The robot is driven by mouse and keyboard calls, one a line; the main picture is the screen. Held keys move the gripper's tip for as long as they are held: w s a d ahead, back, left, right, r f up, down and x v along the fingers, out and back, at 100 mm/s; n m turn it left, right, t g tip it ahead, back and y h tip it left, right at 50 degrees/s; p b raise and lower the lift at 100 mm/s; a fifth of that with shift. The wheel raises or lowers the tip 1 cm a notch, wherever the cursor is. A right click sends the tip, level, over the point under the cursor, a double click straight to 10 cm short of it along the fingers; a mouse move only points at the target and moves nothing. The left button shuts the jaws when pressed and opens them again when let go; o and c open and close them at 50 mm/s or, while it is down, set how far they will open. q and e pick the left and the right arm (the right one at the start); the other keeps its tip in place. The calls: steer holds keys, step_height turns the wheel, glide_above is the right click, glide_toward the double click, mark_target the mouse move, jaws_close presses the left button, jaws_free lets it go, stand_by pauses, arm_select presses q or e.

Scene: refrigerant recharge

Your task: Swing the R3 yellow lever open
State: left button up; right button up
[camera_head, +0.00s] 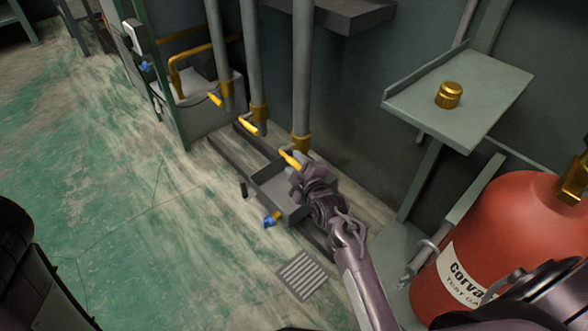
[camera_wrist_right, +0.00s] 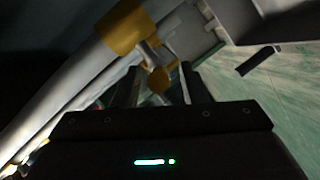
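Three grey vertical pipes with gold collars each carry a yellow lever. The rightmost yellow lever (camera_head: 290,159) points left and toward me from its gold collar (camera_head: 301,142). My right gripper (camera_head: 294,174) is right at this lever in the head view. In the right wrist view, the yellow lever end (camera_wrist_right: 159,79) lies between the two dark fingers of the right gripper (camera_wrist_right: 160,82), with small gaps seeming to show on both sides. The middle lever (camera_head: 248,125) and the left lever (camera_head: 216,99) are free. No R3 label is readable. My left gripper is not in view.
A shelf (camera_head: 470,115) with a brass cap (camera_head: 448,95) and a red cylinder (camera_head: 500,235) stand at right. The green floor at left is clear.

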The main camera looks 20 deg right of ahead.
steer(key=shift+w+f, duration=0.15)
steer(key=shift+w, duration=0.45)
jaws_close()
